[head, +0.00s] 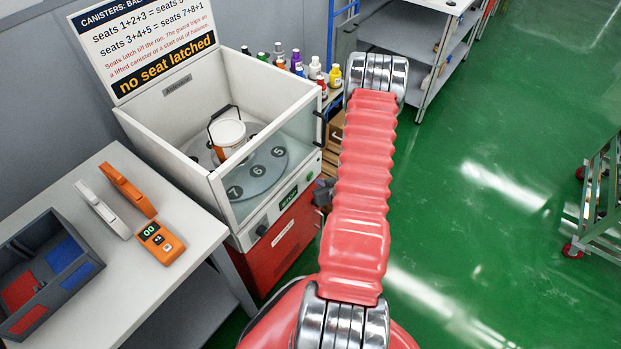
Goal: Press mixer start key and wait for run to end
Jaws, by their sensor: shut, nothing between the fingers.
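The mixer (160,122) is a white box with an open top and a clear front pane, on a red base. Inside, a white canister (230,132) with an orange band and a dark handle stands on a grey turntable (247,180) with numbered seats. The mixer's front panel (275,214) has a small lit green display (288,197) and a dark knob (262,230). The sign (150,40) above reads "no seat latched". My gripper (322,192) is a dark shape just right of the panel, shut and empty, partly hidden behind my arm. Whether it touches the panel cannot be told.
A grey bench (130,235) at left holds a dark divided tray (45,275), an orange meter (160,243) showing 00, and white and orange tools. Several bottles (298,65) stand behind the mixer. A shelf rack (415,40) is at the back.

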